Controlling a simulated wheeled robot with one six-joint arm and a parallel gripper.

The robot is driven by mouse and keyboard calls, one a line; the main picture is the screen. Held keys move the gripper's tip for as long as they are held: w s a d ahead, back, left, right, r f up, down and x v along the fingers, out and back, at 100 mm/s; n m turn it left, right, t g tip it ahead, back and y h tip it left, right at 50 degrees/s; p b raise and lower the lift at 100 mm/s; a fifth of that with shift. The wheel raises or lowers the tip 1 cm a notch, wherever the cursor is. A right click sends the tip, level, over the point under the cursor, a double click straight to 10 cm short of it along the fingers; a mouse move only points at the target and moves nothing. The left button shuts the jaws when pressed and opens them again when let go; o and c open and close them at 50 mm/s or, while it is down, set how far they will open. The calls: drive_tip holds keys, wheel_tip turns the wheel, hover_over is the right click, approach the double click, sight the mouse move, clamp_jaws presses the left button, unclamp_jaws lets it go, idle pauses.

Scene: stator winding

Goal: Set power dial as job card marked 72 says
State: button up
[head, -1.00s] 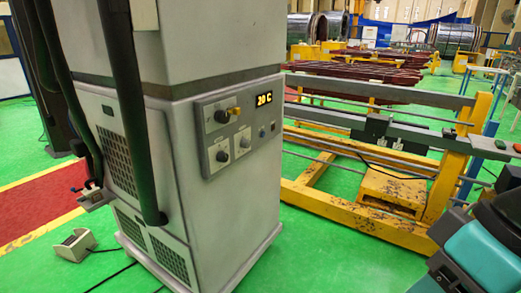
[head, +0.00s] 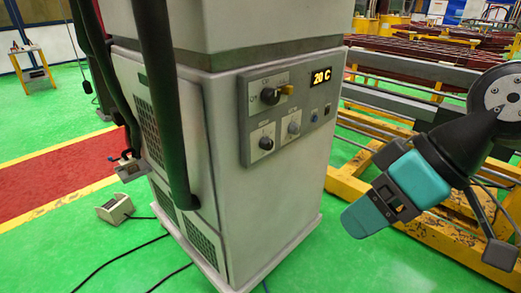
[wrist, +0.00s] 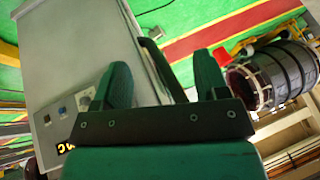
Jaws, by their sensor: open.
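A grey cabinet (head: 235,215) carries a control panel (head: 325,115) on its front. A display (head: 335,77) reads 20 C. My gripper (head: 362,218) is right of the cabinet, apart from it. In the wrist view its two fingers (wrist: 162,80) are spread and empty; the panel shows tilted at left. I see no card marked 72.
A yellow rail frame (head: 455,245) stands behind my gripper at right. A thick dark hose (head: 165,100) hangs down the cabinet's left side. A small pedal box (head: 115,208) and cables lie on the green floor at left. A banded drum (wrist: 280,75) shows in the wrist view.

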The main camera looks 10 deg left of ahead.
drive_tip(key=w+a+f+n+t+y+b, duration=0.2)
drive_tip(key=w+a+f+y+b, duration=0.15)
drive_tip(key=w, duration=0.45)
drive_tip(key=w+a+f+n+t+y+b, duration=0.1)
drive_tip(key=w+a+f+n+y+b, duration=0.15)
drive_tip(key=w+f, duration=0.4)
drive_tip(key=m+t+y+b, duration=0.1)
drive_tip(key=t+y+b, duration=0.1)
drive_tip(key=t+b, duration=0.4)
approach(270, 147)
drive_tip(key=shift+t, duration=0.7)
drive_tip(key=p+x, duration=0.2)
drive_tip(key=x, duration=0.1)
drive_tip(key=p+x, duration=0.2)
drive_tip(key=x, duration=0.1)
drive_tip(key=p+x, duration=0.2)
drive_tip(key=x, duration=0.1)
drive_tip(key=shift+a+f+p, duration=0.3)
drive_tip(key=shift+a, duration=0.2)
drive_tip(key=c, duration=0.9)
